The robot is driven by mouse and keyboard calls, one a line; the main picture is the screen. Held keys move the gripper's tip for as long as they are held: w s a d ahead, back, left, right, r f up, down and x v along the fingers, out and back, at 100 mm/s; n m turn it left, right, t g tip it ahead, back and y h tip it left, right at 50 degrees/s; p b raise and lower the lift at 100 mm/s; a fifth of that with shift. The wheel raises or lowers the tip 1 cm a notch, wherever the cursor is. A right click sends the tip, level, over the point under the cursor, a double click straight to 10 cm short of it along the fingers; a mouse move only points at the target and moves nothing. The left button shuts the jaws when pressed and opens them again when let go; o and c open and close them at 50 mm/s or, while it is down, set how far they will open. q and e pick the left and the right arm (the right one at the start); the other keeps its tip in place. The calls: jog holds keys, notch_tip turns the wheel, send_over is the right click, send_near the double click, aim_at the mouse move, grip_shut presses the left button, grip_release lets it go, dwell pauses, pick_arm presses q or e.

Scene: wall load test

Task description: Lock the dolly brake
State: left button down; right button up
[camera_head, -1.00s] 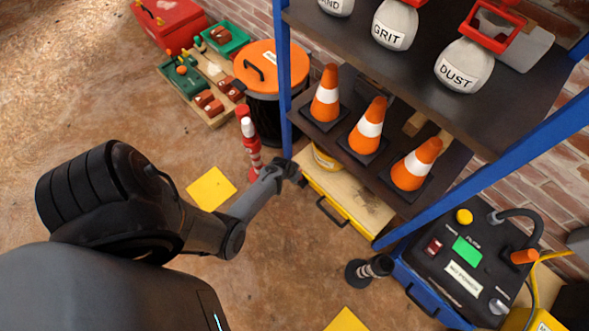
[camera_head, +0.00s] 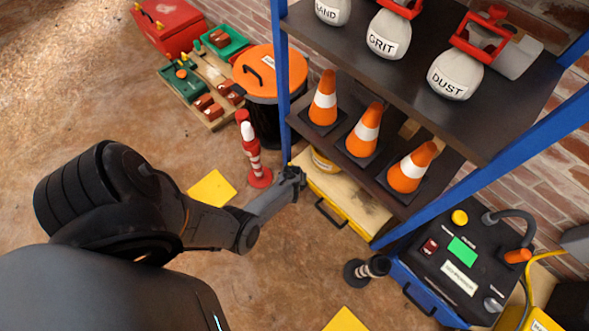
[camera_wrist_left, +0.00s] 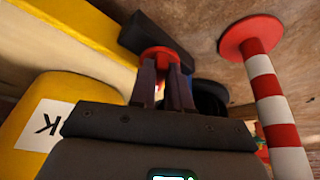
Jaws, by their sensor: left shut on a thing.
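In the head view my left gripper (camera_head: 296,172) is low beside the blue front leg of the shelf, at the left end of the yellow dolly (camera_head: 340,210). In the left wrist view my left gripper (camera_wrist_left: 165,85) is shut on a red round-topped knob (camera_wrist_left: 159,54), apparently the brake. The fingers cover the lower part of the knob. A yellow body (camera_wrist_left: 45,110) with a white label showing "K" is close at the left. My right gripper is not in view.
A red-and-white post (camera_head: 252,150) stands left of my gripper, and its disc and striped shaft (camera_wrist_left: 270,95) are close in the wrist view. A black bin with orange lid (camera_head: 270,75) stands behind. Orange cones (camera_head: 363,135) fill the shelf above. Floor in front is mostly clear.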

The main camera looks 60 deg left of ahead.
pick_arm(q)
jog(key=n, duration=0.2)
jog(key=n+g, duration=0.1)
jog(key=shift+w+d+f+n+y+b, duration=0.2)
jog(key=shift+w+n+y+b, duration=0.1)
jog(key=shift+w+n+b, duration=0.1)
jog(key=n+g+b, duration=0.1)
jog(key=n, duration=0.1)
jog(key=shift+w+n, duration=0.15)
jog(key=shift+n, duration=0.25)
jog(key=shift+w+r+n+g+b, duration=0.1)
jog(key=shift+n+g+b, duration=0.3)
jog(key=shift+n+b, duration=0.15)
jog(key=shift+n, duration=0.25)
jog(key=c, duration=1.1)
grip_release()
jog(key=shift+s, duration=0.25)
jog(key=shift+w, duration=0.15)
